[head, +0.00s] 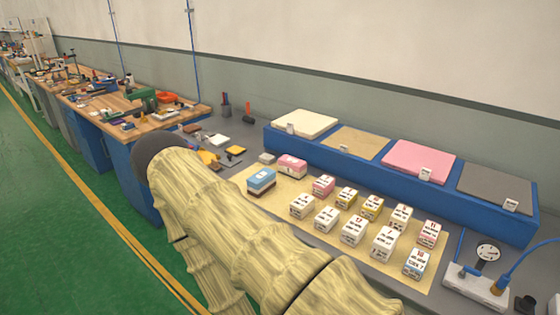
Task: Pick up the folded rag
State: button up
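I cannot make out the folded rag for certain. A small pale grey flat item (266,158) lies on the grey bench at the mat's far left corner and could be folded cloth. A yellow item (208,158), partly hidden behind my arm, and a flat white item (218,139) lie further left; both are too small to identify. My pale, ridged arm crosses the lower left and middle of the head view and covers part of the bench. My gripper is not in view.
Several small labelled blocks (354,231) stand on a beige mat (262,200). Behind them, a blue raised shelf (352,172) bears flat pads. A dial gauge (488,253) stands at the right. A wooden workbench (163,117) with tools is at the left, beside green floor (45,190).

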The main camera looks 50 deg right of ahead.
aim_at(268, 159)
jog(key=z, duration=1.1)
